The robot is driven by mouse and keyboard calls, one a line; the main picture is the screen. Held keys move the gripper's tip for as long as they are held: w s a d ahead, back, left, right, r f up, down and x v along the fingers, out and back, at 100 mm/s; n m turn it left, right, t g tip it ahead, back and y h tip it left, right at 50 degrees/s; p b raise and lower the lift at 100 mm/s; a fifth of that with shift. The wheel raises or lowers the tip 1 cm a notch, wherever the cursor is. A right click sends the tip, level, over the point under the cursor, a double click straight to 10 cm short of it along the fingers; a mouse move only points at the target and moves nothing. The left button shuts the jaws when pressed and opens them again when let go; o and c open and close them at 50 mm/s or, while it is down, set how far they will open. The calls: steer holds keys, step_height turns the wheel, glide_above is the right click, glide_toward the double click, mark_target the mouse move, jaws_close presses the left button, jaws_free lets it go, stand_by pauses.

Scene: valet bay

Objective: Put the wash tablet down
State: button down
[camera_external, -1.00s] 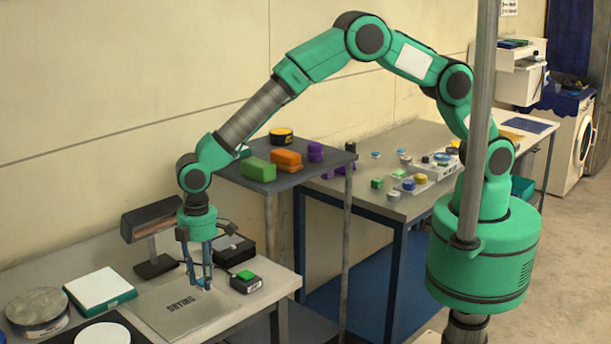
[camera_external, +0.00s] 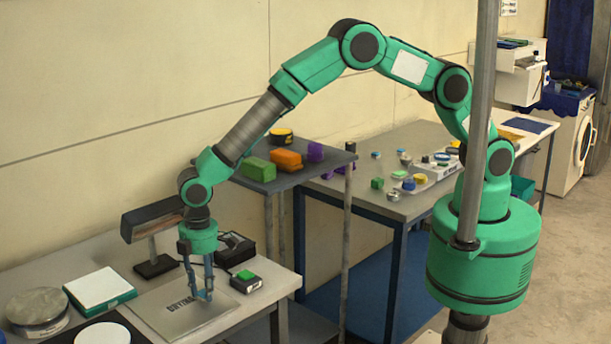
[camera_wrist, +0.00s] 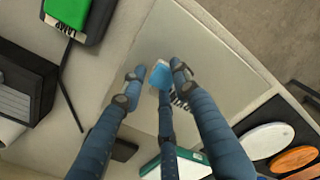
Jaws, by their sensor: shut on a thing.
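The wash tablet (camera_wrist: 161,76) is a small light-blue block in the wrist view. My gripper (camera_wrist: 158,72) is shut on it, with fingers on either side. In the external view my gripper (camera_external: 201,294) points down over the grey plate marked DRYING (camera_external: 172,322), with its fingertips low over the plate's right part. The tablet is mostly hidden by the fingers there. The plate (camera_wrist: 215,58) lies beneath the tablet in the wrist view. I cannot tell whether the tablet touches it.
A black device with a green top (camera_external: 245,281) stands right of the plate, with a black box (camera_external: 234,247) behind it. A lamp-like fixture (camera_external: 152,220) stands behind.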

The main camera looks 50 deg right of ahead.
steer(key=c, duration=1.3)
jaws_free()
step_height(320, 180, up, 12)
steer(key=shift+r+p, duration=0.1)
steer(key=shift+p, duration=0.3)
